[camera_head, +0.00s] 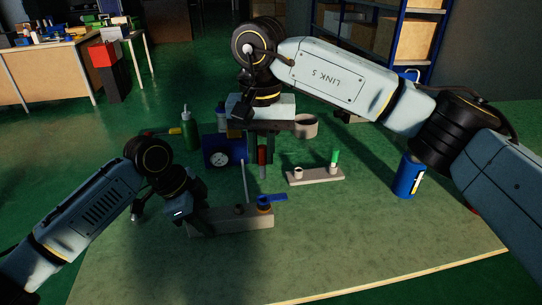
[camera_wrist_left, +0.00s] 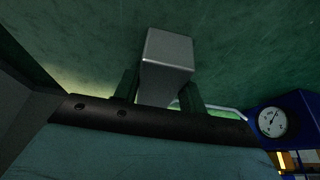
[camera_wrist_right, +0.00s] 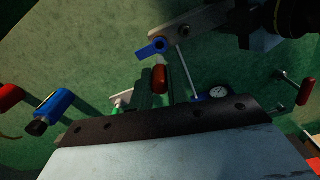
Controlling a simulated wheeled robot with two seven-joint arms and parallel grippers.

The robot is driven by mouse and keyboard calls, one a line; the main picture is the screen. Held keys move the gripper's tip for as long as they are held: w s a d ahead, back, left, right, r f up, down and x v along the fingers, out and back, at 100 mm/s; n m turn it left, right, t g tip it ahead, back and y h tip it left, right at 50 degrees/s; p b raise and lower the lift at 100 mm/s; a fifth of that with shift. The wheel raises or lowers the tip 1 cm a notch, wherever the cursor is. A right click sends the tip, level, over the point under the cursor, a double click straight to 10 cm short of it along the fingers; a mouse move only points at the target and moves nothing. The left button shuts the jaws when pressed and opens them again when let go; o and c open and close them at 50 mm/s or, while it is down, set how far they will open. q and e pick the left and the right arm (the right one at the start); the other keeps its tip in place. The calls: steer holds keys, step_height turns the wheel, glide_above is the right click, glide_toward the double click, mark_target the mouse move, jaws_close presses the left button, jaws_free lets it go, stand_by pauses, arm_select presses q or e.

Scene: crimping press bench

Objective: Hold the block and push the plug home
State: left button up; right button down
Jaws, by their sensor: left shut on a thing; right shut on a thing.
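A long grey block (camera_head: 232,223) lies at the middle of the bench, with a dark round fitting and a blue lever (camera_head: 275,198) on top. My left gripper (camera_head: 191,213) is shut on its left end; the left wrist view shows the block's end (camera_wrist_left: 166,55) between the fingers. My right gripper (camera_head: 262,146) is shut on a red plug (camera_head: 262,155) and holds it upright above and behind the block, apart from it. The plug also shows between the fingers in the right wrist view (camera_wrist_right: 160,80).
A thin pale rod (camera_head: 245,182) rises behind the block. A blue gauge box (camera_head: 222,152) and green bottle (camera_head: 191,130) stand behind. A pale rack (camera_head: 316,178) with a green-topped piece stands right, then a blue can (camera_head: 407,177). The front bench is clear.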

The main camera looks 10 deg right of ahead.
mark_target(262, 147)
steer(key=shift+f, duration=2.9)
steer(key=shift+f, duration=1.65)
steer(key=c, duration=1.3)
jaws_free()
steer(key=shift+r, duration=0.15)
step_height(262, 147, up, 12)
steer(key=shift+f, duration=0.1)
arm_select(q)
steer(key=o, duration=0.7)
